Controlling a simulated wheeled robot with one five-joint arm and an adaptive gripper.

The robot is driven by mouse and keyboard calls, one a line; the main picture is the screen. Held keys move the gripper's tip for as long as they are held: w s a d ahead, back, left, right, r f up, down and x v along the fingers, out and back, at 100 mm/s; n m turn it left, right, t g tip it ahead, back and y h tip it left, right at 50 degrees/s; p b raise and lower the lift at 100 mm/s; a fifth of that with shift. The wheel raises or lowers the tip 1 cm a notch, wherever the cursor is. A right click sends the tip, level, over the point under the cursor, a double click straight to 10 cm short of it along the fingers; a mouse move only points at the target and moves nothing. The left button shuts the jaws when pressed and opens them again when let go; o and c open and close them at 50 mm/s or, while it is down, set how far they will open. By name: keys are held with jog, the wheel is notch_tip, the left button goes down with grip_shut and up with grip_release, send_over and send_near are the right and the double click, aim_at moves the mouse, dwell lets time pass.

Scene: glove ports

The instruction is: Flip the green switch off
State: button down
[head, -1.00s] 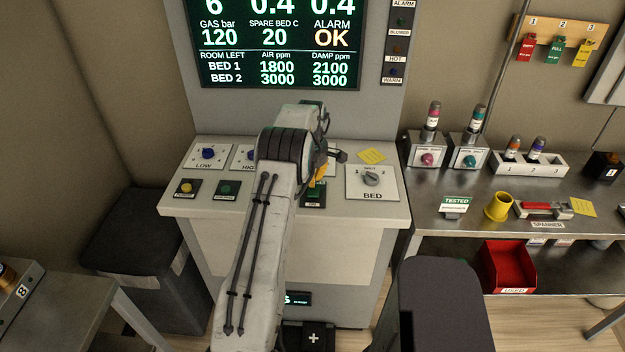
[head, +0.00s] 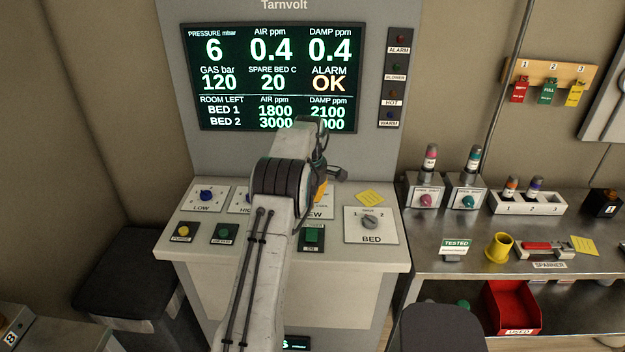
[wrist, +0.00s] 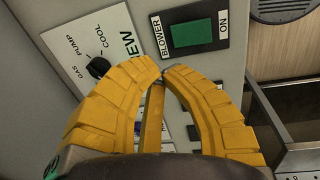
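The green switch (head: 312,235) is a green rocker on a dark plate at the front of the sloping console, right of my arm. In the wrist view the green switch (wrist: 192,33) carries the labels BLOWER and ON, and lies beyond my fingertips. My gripper (wrist: 163,72) has yellow ribbed fingers with the tips almost meeting and nothing between them. The tips look apart from the switch, but the exact gap is unclear. In the head view my arm mostly hides the gripper; only some yellow (head: 321,191) shows above the switch.
The console (head: 190,262) also carries a BED dial (head: 370,221), a yellow button (head: 183,230), a second green button (head: 226,231) and blue knobs. A GAS PUMP/COOL dial (wrist: 99,67) sits near my fingers. A steel bench (head: 420,262) stands to the right.

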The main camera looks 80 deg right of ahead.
notch_tip(320, 180, up, 7)
jog(key=p, duration=0.1)
jog(key=shift+d+f, duration=0.2)
jog(key=shift+d, duration=0.1)
dwell(0.9)
